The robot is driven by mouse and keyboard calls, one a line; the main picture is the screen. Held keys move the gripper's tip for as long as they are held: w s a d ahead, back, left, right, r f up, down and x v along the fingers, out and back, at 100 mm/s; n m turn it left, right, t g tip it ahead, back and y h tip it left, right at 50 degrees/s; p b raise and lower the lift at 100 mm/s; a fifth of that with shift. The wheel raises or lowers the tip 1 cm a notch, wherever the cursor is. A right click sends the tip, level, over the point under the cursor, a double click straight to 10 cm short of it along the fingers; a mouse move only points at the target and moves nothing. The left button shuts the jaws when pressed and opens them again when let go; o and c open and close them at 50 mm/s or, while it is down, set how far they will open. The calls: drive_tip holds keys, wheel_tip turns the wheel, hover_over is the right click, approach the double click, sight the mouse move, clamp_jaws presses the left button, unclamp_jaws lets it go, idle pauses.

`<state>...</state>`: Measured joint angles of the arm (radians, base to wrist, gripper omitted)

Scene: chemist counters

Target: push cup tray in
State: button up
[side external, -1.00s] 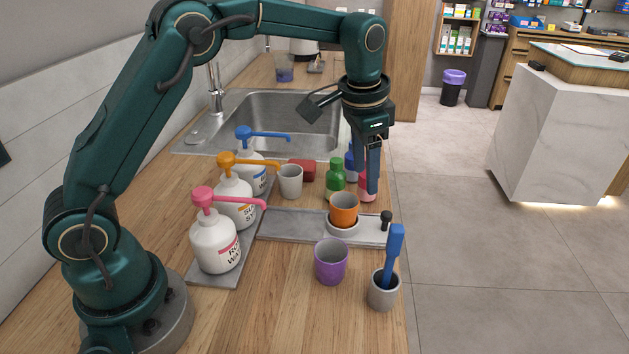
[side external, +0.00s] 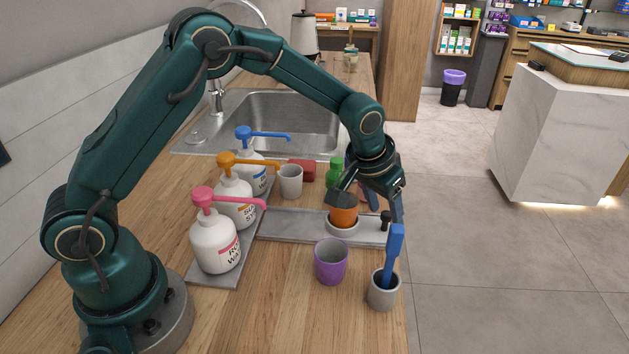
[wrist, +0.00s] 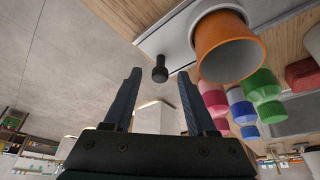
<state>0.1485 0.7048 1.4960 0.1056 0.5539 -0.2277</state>
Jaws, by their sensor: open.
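The grey cup tray (side external: 288,226) lies on the wooden counter. An orange cup (side external: 344,214) stands upright in a white ring holder (side external: 342,232) on it, and a black knob (side external: 386,221) stands at its right end. My gripper (side external: 388,210) is open and tilted down beside the knob, behind the orange cup. In the wrist view the knob (wrist: 160,72) shows ahead of my open fingers (wrist: 155,100), with the orange cup (wrist: 228,50) to its right. I cannot tell whether a finger touches the knob.
Pump bottles (side external: 215,240) stand left of the tray. A purple cup (side external: 331,261) and a grey cup with a blue handle (side external: 383,289) stand in front. A white cup (side external: 290,181), a red block (side external: 302,170) and a green bottle (side external: 336,172) stand behind. The counter edge is at right.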

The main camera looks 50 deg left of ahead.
clamp_jaws()
idle(1.4)
